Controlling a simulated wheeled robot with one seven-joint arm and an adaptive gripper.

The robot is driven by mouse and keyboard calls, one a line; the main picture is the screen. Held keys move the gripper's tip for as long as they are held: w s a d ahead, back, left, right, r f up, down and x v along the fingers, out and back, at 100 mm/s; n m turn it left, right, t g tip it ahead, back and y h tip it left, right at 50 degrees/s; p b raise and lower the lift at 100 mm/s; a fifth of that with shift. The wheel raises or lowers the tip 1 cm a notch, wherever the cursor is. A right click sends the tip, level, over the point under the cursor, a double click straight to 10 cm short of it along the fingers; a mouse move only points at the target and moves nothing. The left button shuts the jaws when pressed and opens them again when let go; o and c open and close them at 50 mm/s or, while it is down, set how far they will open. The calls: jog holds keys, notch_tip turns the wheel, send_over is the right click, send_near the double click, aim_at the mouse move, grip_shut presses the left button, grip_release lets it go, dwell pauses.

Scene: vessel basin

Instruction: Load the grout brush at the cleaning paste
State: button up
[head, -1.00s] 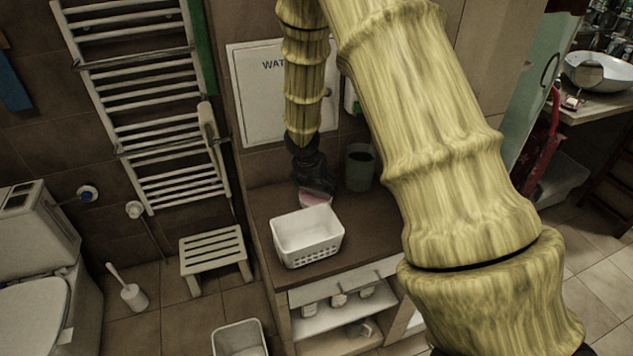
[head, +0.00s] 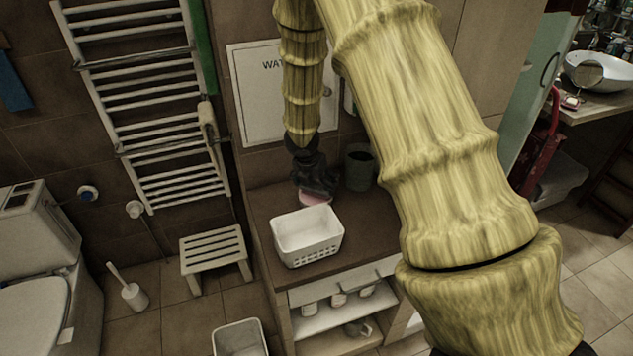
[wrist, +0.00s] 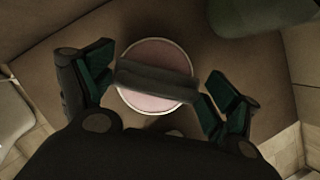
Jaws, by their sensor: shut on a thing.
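The cleaning paste (wrist: 155,51) is a round pink surface in a pale-rimmed dish on the brown counter. In the head view the pink paste (head: 314,198) shows just below my gripper, partly covered by it. The grout brush (wrist: 155,79) appears as a dark bar lying across the paste in the wrist view, between my fingers. My gripper (wrist: 153,86) is shut on it. In the head view my dark gripper (head: 312,174) points down at the back of the counter. The bristles are hidden, and I cannot tell whether they touch the paste.
A white basket (head: 307,249) stands on the counter in front of the paste. A dark green cup (head: 359,168) stands close to the right of my gripper. The wall with a white panel (head: 262,95) is close behind. The counter left of the paste is clear.

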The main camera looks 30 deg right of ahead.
jog(key=shift+r+p, duration=3.5)
jog(key=shift+p, duration=0.2)
